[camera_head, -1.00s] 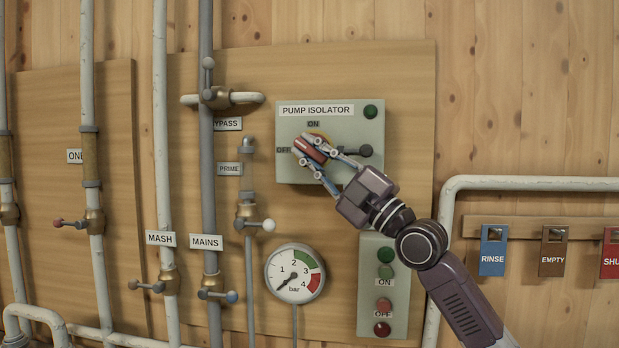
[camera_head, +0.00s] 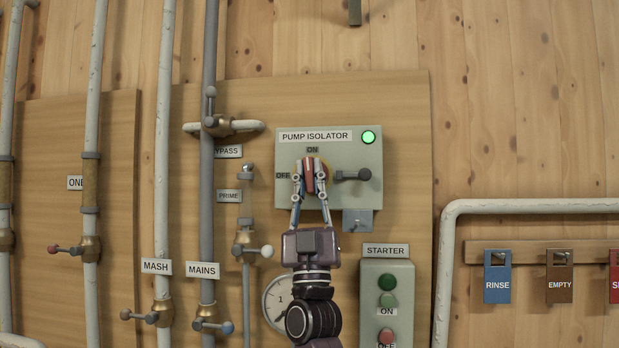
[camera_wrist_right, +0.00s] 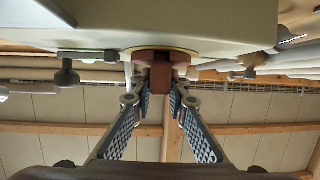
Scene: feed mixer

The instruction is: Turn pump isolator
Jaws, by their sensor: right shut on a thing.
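The pump isolator (camera_head: 290,160) is a pale grey-green box with a red rotary handle (camera_head: 309,178) on a yellow disc. The handle stands upright, in line with the ON label (camera_head: 312,150); the OFF label is to its left. A round lamp (camera_head: 368,137) at the box's upper right glows bright green. My right gripper (camera_head: 309,180) comes from below and is shut on the red handle, one finger on each side. In the right wrist view the fingers (camera_wrist_right: 160,95) clasp the red-brown handle (camera_wrist_right: 158,76). My left gripper is not in view.
A dark lever (camera_head: 353,175) sticks out right of the handle, and a small grey plate (camera_head: 357,221) hangs below the box. The starter box (camera_head: 388,292) is lower right. Pipes and valves (camera_head: 208,205) run to the left. Tags such as RINSE (camera_head: 497,276) hang at right.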

